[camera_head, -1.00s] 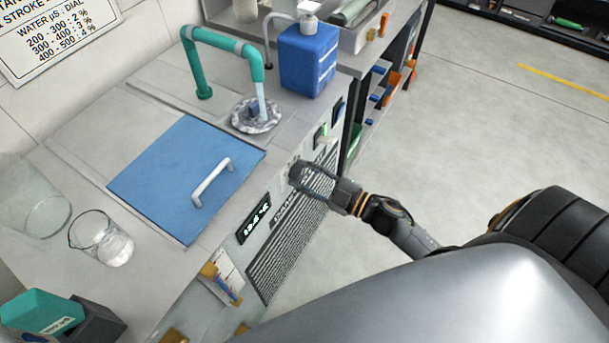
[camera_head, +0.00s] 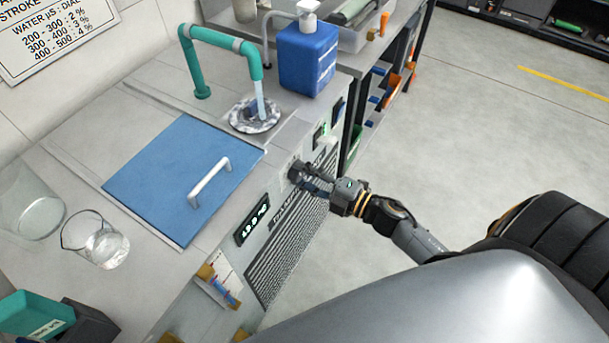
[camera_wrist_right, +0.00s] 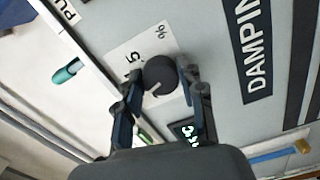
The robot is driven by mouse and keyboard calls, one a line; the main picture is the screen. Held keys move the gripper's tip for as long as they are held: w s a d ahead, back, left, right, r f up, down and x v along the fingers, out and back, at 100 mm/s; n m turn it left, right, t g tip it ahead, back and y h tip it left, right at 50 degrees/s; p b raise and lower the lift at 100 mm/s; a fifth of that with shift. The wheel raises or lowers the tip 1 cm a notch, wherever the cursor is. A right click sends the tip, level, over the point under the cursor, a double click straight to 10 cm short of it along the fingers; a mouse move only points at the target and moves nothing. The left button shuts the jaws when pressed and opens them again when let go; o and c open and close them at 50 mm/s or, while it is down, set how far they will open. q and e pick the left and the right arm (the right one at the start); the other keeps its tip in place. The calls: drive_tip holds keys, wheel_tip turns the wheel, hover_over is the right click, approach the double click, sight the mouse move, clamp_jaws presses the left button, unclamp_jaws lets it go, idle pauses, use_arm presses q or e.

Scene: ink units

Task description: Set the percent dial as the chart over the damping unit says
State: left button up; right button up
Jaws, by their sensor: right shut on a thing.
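The percent dial is a dark round knob (camera_wrist_right: 160,76) with a pale pointer line, on a white scale plate (camera_wrist_right: 128,62) marked "%" and "5" in the right wrist view. My right gripper (camera_wrist_right: 158,92) is shut on the dial; its two fingers lie on either side of the knob. In the head view the gripper (camera_head: 308,180) reaches the unit's front panel from the right and hides most of the dial. The chart (camera_head: 58,35) on the wall reads 200-300: 2%, 300-400: 3%, 400-500: 4%. My left gripper is out of view.
A lit display (camera_head: 252,220) and a vent grille (camera_head: 285,245) are on the front panel. A blue lid (camera_head: 160,185) with a white handle, a teal pipe (camera_head: 225,42), a blue bottle (camera_head: 308,58) and a beaker (camera_head: 105,248) are on the counter. The floor at right is clear.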

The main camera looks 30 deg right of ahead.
idle(0.5)
drive_tip(key=o, duration=1.2)
drive_tip(key=shift+a, duration=0.1)
drive_tip(key=shift+s, duration=0.2)
drive_tip(key=v, duration=1.1)
drive_tip(key=shift+s+d, duration=0.3)
drive_tip(key=shift+d, duration=0.05)
